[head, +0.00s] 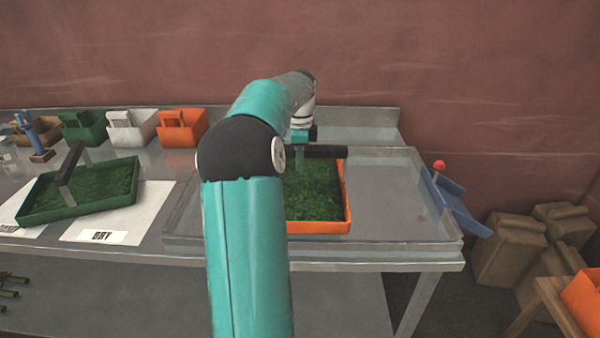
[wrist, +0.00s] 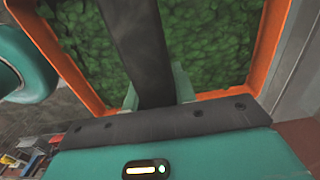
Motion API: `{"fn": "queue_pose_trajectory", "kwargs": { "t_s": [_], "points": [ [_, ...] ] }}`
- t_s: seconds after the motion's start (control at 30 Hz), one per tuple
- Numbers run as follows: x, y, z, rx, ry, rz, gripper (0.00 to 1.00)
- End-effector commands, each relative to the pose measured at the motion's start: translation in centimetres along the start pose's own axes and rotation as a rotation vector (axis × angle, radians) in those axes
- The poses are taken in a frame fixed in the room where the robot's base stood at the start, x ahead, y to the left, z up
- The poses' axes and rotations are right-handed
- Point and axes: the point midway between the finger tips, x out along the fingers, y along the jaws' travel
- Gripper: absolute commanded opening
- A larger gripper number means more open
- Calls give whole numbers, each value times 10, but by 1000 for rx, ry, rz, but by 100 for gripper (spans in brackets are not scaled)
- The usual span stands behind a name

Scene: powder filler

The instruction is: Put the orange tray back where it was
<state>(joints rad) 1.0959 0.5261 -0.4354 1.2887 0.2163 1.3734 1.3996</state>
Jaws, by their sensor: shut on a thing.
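The orange tray (head: 322,227), full of green leafy material, sits within the clear-walled enclosure on the metal bench, partly hidden behind my arm. A dark handle bar (head: 325,152) rises above it. My gripper (head: 298,158) is over the tray, mostly hidden by my arm in the head view. In the wrist view, the fingers of my gripper (wrist: 158,92) are shut on the dark handle (wrist: 143,50), with the orange rim (wrist: 268,45) and green contents below. I cannot tell whether the tray rests on the surface or is slightly raised.
A green tray (head: 40,212) with similar contents stands at left by a white mat labelled DRY (head: 120,226). Green, white and orange bins (head: 182,128) line the back. A blue chute with a red-knobbed lever (head: 455,200) is at the right end. Brown sacks (head: 508,248) stand on the floor.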

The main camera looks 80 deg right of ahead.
Motion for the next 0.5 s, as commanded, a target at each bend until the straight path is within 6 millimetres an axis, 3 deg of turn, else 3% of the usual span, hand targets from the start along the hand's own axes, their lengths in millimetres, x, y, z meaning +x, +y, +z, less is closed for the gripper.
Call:
{"fn": "queue_pose_trajectory", "kwargs": {
  "t_s": [0.13, 0.37, 0.5],
  "points": [
    [20, -17, 1, -1, 0, -1, 0],
    [34, -29, 0, 0, 0, -2, 0],
    [55, -30, 1, -1, -1, 0, 0]
  ]
}}
